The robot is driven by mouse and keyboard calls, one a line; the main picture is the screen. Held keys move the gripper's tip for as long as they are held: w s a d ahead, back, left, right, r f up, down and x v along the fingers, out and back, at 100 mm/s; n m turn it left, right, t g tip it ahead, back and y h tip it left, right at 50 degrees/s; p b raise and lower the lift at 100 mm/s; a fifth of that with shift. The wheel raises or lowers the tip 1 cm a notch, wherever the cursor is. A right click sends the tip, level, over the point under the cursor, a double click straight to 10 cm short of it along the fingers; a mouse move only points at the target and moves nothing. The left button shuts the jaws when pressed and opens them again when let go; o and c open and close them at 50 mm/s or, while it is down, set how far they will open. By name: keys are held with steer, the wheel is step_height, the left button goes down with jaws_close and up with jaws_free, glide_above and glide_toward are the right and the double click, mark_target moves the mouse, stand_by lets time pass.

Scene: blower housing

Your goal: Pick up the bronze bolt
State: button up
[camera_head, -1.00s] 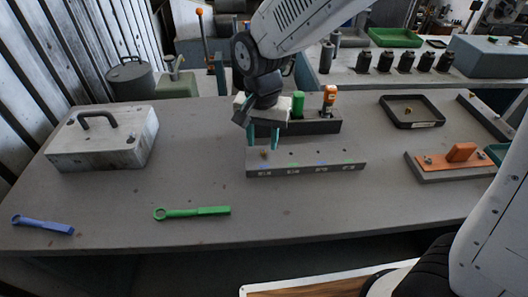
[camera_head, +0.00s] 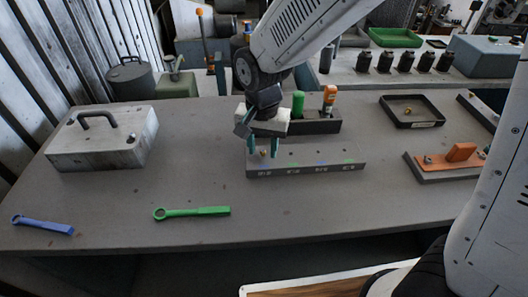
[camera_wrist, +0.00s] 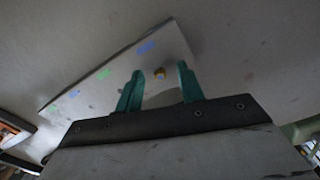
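The bronze bolt (camera_head: 263,153) stands at the left end of a grey block (camera_head: 306,168) on the table. It also shows in the wrist view (camera_wrist: 160,73) as a small yellowish head. My gripper (camera_head: 262,152) points down over that end of the block. Its two teal fingers are open, one on each side of the bolt. In the wrist view my gripper (camera_wrist: 158,82) has clear gaps between the bolt and both fingers. Whether the fingertips reach the block's top is hard to tell.
Behind the block stands a dark holder (camera_head: 318,124) with a green and an orange-topped item. A green wrench (camera_head: 192,212) and blue wrench (camera_head: 42,224) lie in front. A grey lidded box (camera_head: 103,140) is left, a black tray (camera_head: 411,112) and orange-handled fixture (camera_head: 452,160) right.

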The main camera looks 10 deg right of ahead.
mark_target(263, 152)
steer(key=c, duration=0.8)
steer(key=shift+r, duration=0.5)
step_height(263, 152, up, 3)
steer(key=shift+d+r, duration=0.1)
steer(key=shift+r, duration=0.1)
steer(key=s+d, duration=0.7)
steer(key=s+d+r, duration=0.1)
steer(key=s+d, duration=0.3)
steer(key=shift+s+d, duration=0.1)
steer(key=shift+s, duration=0.1)
steer(key=shift+r, duration=0.15)
steer(key=shift+r, duration=2.4)
